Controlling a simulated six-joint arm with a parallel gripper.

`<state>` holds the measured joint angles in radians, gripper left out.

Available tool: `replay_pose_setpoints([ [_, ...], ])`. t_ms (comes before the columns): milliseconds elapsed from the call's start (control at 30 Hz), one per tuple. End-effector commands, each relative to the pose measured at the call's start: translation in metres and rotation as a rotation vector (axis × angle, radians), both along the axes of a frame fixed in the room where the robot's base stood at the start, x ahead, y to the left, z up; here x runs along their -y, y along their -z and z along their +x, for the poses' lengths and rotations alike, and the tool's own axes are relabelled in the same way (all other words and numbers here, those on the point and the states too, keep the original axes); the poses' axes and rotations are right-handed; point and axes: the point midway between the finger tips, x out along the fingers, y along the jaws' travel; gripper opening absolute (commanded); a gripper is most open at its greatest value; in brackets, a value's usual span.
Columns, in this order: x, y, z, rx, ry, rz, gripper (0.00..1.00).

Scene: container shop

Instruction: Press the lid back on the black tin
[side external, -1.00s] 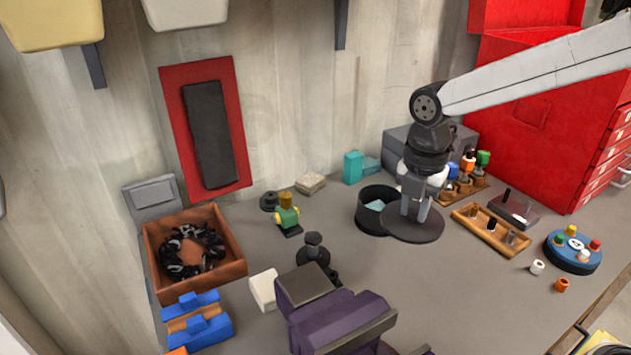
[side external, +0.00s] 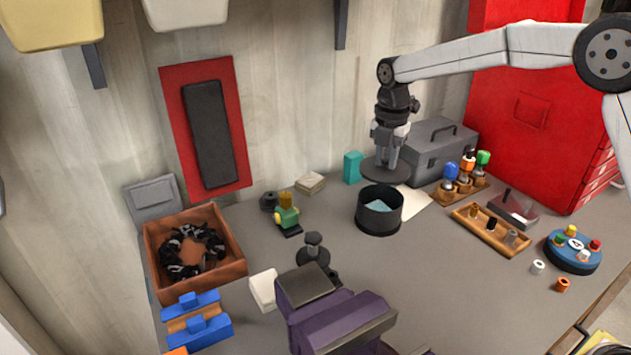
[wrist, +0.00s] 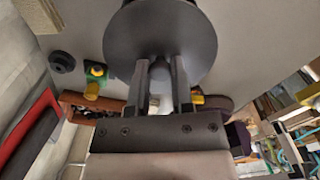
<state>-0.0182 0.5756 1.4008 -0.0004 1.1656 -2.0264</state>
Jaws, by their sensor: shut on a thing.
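The black tin (side external: 379,219) stands upright and open on the bench, with something pale blue (side external: 378,206) inside it. My gripper (side external: 385,166) is shut on the knob of the round dark lid (side external: 372,175). It holds the lid level above and behind the tin, apart from its rim. In the wrist view the lid (wrist: 165,30) fills the top middle, its knob between the fingers of my gripper (wrist: 159,82). The tin cannot be seen in the wrist view.
A grey toolbox (side external: 440,150) stands just right of the lid, a teal box (side external: 352,167) just left. A rack of colourful bottles (side external: 462,178) and a wooden tray (side external: 490,228) lie right of the tin. A green figure (side external: 287,212) stands left; bench between is clear.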

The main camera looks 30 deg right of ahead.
Motion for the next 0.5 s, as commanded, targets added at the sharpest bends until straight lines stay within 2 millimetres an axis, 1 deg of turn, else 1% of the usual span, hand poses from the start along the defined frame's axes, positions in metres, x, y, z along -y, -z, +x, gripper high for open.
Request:
replay_pose_setpoints([
  [267,0.0009,0.0007,0.0013,0.000,0.000,0.000,0.00],
  [500,0.0007,0.0076,0.0010,0.000,0.000,0.000,0.00],
])
